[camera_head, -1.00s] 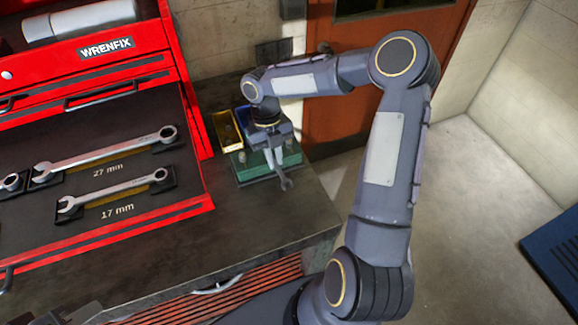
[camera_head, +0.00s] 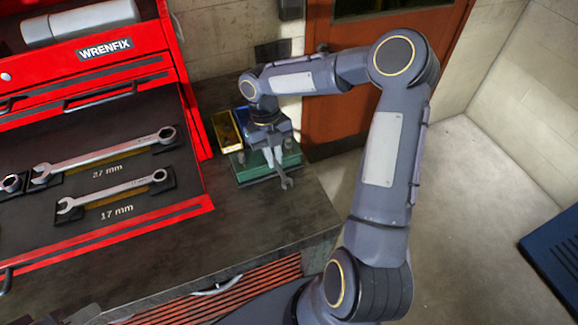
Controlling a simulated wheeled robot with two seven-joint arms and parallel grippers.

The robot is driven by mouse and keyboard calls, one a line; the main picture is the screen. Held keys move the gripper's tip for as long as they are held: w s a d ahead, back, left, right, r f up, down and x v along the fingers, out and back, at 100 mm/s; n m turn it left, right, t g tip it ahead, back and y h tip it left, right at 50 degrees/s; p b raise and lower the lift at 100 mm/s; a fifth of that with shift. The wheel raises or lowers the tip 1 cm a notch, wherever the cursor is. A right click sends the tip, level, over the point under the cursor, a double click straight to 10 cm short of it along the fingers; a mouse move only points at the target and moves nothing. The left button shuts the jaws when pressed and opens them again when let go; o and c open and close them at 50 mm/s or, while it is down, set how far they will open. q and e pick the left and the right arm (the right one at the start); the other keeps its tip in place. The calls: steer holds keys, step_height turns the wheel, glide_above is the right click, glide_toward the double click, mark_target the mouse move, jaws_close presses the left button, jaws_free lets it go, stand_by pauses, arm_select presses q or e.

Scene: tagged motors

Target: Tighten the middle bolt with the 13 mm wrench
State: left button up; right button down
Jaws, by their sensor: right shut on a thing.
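My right gripper (camera_head: 272,156) is shut on a small grey wrench (camera_head: 285,180) above the green block (camera_head: 254,174) on the bench. The wrench's open end points toward the front right of the block; its size mark cannot be read. A bolt (camera_head: 241,157) shows at the block's left side. The middle of the block is hidden behind my gripper, so the middle bolt and any contact with the wrench cannot be seen. A dark grey part at the lower left edge may be my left gripper (camera_head: 78,314); its jaws cannot be made out.
A yellow bin (camera_head: 227,131) and a blue bin (camera_head: 243,119) stand behind the block. The red tool chest (camera_head: 112,55) at left has an open drawer holding the 27 mm wrench (camera_head: 105,154) and the 17 mm wrench (camera_head: 112,191). The bench front (camera_head: 200,250) is clear.

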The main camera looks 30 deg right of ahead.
steer(key=shift+d+r, duration=0.1)
steer(key=shift+r, duration=0.3)
steer(key=shift+r, duration=0.1)
steer(key=shift+r, duration=0.9)
steer(key=shift+r, duration=2.5)
